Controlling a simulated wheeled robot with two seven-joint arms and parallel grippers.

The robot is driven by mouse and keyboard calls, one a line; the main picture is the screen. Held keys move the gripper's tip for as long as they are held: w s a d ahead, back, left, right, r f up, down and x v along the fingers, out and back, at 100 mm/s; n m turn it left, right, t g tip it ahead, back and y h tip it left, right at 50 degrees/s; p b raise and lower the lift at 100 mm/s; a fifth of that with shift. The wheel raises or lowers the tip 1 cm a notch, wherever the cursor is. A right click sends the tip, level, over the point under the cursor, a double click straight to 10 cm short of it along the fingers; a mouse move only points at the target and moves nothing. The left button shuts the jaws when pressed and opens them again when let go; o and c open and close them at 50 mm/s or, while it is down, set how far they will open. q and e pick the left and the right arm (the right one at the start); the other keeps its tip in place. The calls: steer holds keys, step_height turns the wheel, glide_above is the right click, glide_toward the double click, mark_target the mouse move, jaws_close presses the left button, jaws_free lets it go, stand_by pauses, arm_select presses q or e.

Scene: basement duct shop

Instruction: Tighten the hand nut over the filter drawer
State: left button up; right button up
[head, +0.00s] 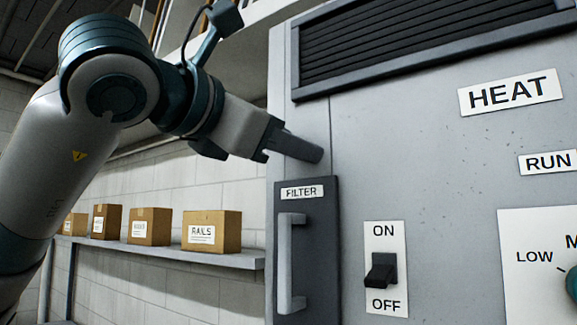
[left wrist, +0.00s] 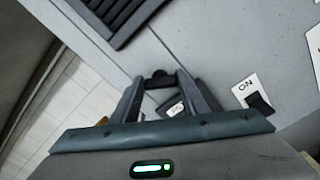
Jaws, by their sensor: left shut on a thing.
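The filter drawer (head: 325,250) is a dark panel with a grey vertical handle (head: 286,262) and a FILTER label, set in the grey cabinet front. It looks closed. My left gripper (head: 305,150) reaches in from the left, its fingers against the cabinet just above the drawer. In the left wrist view, a dark round hand nut (left wrist: 158,75) sits between the fingertips of my left gripper (left wrist: 158,82), which are shut on it. The fingers hide the nut in the head view. My right gripper is not in view.
An ON/OFF switch (head: 382,271) is right of the drawer, and a dial plate (head: 530,285) farther right. A louvred vent (head: 420,40) is above. A shelf (head: 170,252) with several cardboard boxes (head: 212,231) runs along the wall at left.

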arm_select(q)
steer(key=m+b, duration=0.1)
steer(key=m, duration=0.1)
steer(key=shift+f+m+b, duration=0.15)
steer(key=shift+m+b, duration=0.25)
steer(key=m+b, duration=0.2)
steer(key=m, duration=0.3)
steer(key=shift+m, duration=1.9)
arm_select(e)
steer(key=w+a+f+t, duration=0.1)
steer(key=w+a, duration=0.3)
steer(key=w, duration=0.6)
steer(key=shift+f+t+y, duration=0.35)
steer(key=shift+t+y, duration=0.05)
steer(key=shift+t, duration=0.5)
arm_select(q)
steer(key=shift+d, duration=0.1)
steer(key=o, duration=1.1)
steer(key=shift+c, duration=0.2)
steer(key=shift+f, duration=0.1)
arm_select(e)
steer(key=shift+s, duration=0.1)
arm_select(q)
steer(key=shift+f, duration=0.1)
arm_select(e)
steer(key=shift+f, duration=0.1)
